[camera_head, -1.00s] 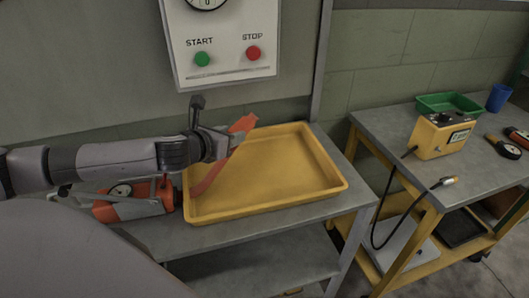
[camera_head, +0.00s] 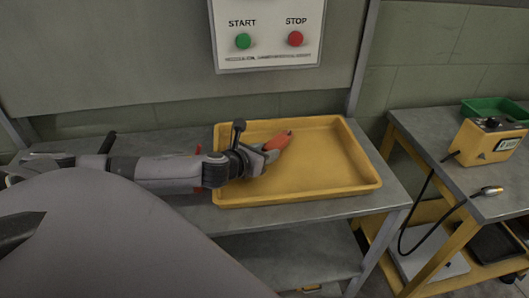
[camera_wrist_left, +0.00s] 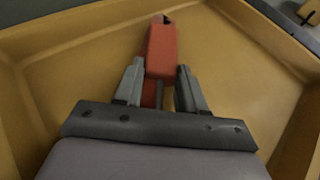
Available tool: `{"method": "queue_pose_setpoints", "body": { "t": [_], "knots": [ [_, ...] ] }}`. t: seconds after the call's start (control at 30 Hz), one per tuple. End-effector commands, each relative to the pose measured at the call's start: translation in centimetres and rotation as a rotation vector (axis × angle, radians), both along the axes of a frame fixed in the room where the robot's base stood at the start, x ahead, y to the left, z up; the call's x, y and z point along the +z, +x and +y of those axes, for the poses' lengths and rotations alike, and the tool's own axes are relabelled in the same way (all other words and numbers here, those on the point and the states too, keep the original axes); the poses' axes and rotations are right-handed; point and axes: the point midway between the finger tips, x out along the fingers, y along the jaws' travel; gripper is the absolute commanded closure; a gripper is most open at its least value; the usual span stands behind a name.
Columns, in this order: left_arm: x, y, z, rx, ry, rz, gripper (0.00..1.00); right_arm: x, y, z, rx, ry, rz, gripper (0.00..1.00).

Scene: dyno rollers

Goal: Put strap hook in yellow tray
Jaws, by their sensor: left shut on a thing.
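The strap hook (camera_head: 277,142) is an orange-red piece with a dark tip in the left wrist view (camera_wrist_left: 161,48). My left gripper (camera_head: 266,156) is shut on it, with one finger on each side in the left wrist view (camera_wrist_left: 158,88). The yellow tray (camera_head: 325,165) lies on the grey table. The gripper and hook are over the tray's left half, inside its rim. I cannot tell whether the hook touches the tray floor. The tray floor (camera_wrist_left: 80,88) around the hook is bare. My right gripper is not in view.
A wall panel with a green START button (camera_head: 243,41) and a red STOP button (camera_head: 295,39) stands behind the tray. At right, a second table holds a yellow device (camera_head: 490,143) with a cable and a green bin (camera_head: 495,110). The tray's right half is clear.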

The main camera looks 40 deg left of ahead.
Motion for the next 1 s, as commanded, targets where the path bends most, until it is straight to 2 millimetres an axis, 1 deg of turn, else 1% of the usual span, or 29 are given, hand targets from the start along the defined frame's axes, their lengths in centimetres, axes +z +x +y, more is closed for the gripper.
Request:
{"method": "queue_pose_setpoints", "body": {
  "t": [0.13, 0.17, 0.2, 0.23, 0.47, 0.57, 0.63, 0.77, 1.0],
  "knots": [
    [-0.2, 0.0, 0.0, 0.0, 0.0, -0.001, 0.96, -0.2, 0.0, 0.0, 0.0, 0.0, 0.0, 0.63],
    [-0.3, 0.0, 0.0, 0.0, 0.0, 0.0, 0.54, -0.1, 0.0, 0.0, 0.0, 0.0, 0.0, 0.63],
    [-0.2, 0.0, 0.0, 0.0, 0.0, 0.0, 0.41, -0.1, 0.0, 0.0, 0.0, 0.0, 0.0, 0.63],
    [-0.2, 0.0, 0.0, 0.0, 0.0, 0.0, 0.35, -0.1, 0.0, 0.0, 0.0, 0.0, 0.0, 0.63],
    [-0.2, 0.0, 0.0, 0.0, 0.0, 0.0, 0.35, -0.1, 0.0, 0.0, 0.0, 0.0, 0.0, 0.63],
    [0.1, 0.0, 0.0, 0.0, 0.001, 0.0, 0.35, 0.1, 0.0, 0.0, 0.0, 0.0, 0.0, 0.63],
    [0.1, -0.3, 0.0, -0.001, 0.002, 0.001, 0.35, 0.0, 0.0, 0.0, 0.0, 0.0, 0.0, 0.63],
    [0.6, -1.6, 0.0, -0.001, 0.003, 0.002, 0.35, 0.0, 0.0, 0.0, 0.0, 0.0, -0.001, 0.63],
    [2.0, -5.2, -0.3, -0.002, 0.005, 0.005, 0.35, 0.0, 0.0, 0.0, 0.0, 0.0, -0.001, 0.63]
  ]
}}
